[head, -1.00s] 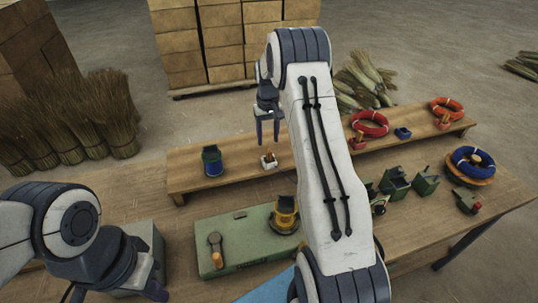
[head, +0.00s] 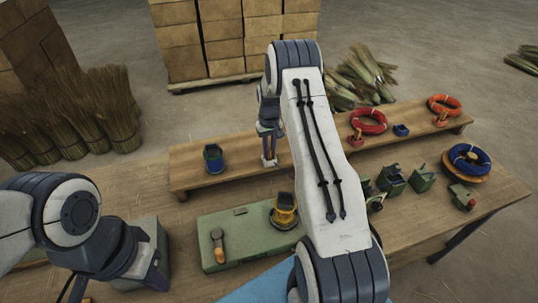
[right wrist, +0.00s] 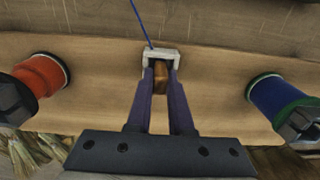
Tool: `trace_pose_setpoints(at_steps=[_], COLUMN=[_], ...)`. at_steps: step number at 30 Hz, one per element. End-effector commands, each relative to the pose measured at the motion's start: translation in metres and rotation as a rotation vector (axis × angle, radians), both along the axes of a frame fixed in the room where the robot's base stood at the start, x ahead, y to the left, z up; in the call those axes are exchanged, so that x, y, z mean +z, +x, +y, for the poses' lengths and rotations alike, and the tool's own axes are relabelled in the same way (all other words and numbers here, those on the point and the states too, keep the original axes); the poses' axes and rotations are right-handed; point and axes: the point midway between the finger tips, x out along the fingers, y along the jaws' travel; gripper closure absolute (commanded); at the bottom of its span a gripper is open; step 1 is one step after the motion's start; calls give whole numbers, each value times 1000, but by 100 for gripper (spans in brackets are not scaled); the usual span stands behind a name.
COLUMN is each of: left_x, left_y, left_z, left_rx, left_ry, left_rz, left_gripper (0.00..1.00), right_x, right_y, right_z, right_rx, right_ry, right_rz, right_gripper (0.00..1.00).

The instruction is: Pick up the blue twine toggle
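The blue twine toggle is a small brown piece (right wrist: 160,76) at a pale bracket (right wrist: 161,53) in the right wrist view, with a thin blue twine (right wrist: 141,22) running up from there. My right gripper (right wrist: 161,84) has its two purple fingers close against the toggle's sides, with little gap between them. In the head view my right gripper (head: 269,152) points down at the bracket on the raised wooden shelf (head: 330,152); the toggle is hard to make out there. My left gripper (head: 157,280) is low at the left, its fingers mostly hidden.
A blue-and-green spool (head: 213,158) stands left of the bracket on the shelf. Red (head: 369,121) and orange (head: 445,104) rings lie right. A green box (head: 232,252) with a yellow-and-black part (head: 285,212) sits on the table in front. Straw bundles (head: 75,115) stand far left.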

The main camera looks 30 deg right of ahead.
Motion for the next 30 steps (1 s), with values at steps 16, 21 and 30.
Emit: trace_pose_setpoints(at_steps=[16, 21, 30], left_x=[-11, -26, -47], left_y=[0, 0, 0], left_z=[0, 0, 0], left_rx=[0, -1, -2], left_ry=[0, 0, 0], left_rz=[0, 0, 0], left_gripper=[100, 100, 100], right_x=[16, 43, 84], right_y=[1, -2, -23], right_z=[0, -9, -74], right_rx=[0, -5, -5], right_ry=[-1, -2, -2], right_rz=[-4, -5, -5], right_gripper=[100, 100, 100])
